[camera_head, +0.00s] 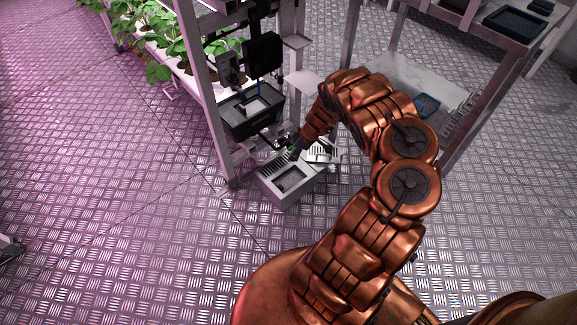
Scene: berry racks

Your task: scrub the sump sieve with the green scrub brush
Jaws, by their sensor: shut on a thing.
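My gripper (284,144) is small and dark at the end of my copper arm, just above a low grey box (291,199). It is shut on the green scrub brush (293,149), of which only a small green patch shows. The box has a square opening toward the front and dark slots (275,165) at its back left, which look like the sump sieve. A pale slotted plate (325,152) lies at the box's back right, partly behind my arm. I cannot tell whether the bristles touch the slots.
A grey rack post (207,90) stands just left of the box. A black bin (240,125) and dark equipment (263,54) hang above and behind it. Strawberry plants (180,40) fill the rack at back left. A table (480,25) stands at right. The floor in front is clear.

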